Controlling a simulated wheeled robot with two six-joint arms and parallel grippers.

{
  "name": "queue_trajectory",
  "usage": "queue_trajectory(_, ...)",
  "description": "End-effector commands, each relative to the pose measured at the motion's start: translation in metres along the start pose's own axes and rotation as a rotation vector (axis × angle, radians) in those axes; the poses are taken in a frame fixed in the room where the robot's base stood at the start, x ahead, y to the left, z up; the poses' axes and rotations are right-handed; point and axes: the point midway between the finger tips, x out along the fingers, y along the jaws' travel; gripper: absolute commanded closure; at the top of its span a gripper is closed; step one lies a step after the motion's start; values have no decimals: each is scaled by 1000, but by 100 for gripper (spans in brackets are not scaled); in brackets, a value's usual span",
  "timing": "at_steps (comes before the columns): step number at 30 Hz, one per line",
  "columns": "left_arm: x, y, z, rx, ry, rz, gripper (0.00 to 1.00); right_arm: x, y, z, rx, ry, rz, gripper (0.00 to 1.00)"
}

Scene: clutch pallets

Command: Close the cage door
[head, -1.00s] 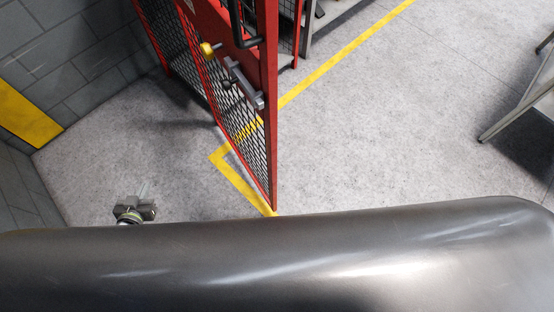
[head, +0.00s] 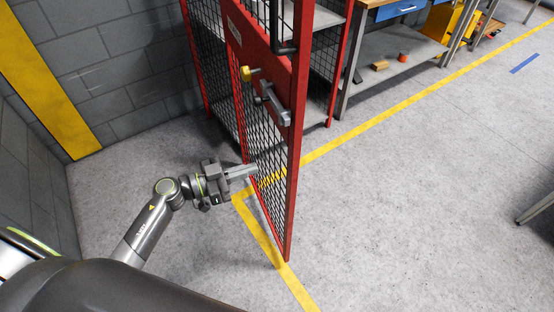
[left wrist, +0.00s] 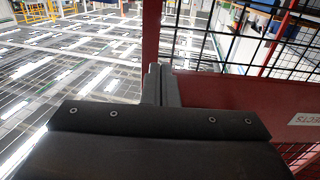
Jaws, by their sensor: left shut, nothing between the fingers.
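The cage door (head: 275,160) is a red frame with black mesh and stands swung open, out from the red cage (head: 320,70). It carries a yellow knob (head: 246,73), a grey latch (head: 271,103) and a dark handle (head: 279,30). My left gripper (head: 250,170) is shut and empty, with its fingertips at the mesh on the door's left face, below the latch. Whether they touch it I cannot tell. In the left wrist view, the gripper fingers (left wrist: 161,85) point at the door's red frame (left wrist: 225,92). My right gripper is not in view.
A grey block wall (head: 90,50) with a yellow stripe stands at the left. A workbench (head: 400,50) with a blue drawer stands behind the cage to the right.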

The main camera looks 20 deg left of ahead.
Motion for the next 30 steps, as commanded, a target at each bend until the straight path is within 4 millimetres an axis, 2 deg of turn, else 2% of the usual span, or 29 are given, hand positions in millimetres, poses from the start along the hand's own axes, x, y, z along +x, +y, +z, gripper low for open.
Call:
queue_trajectory(1,13,0,-3,-3,5,0,100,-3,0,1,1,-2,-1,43)
queue_trajectory(6,46,0,-2,-2,3,0,100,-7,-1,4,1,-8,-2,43)
queue_trajectory(12,72,0,0,-2,1,-1,100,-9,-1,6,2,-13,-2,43)
queue_trajectory(18,80,0,1,-1,-1,-1,100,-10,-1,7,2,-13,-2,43)
queue_trajectory(30,79,0,0,-1,0,-6,100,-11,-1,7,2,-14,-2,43)
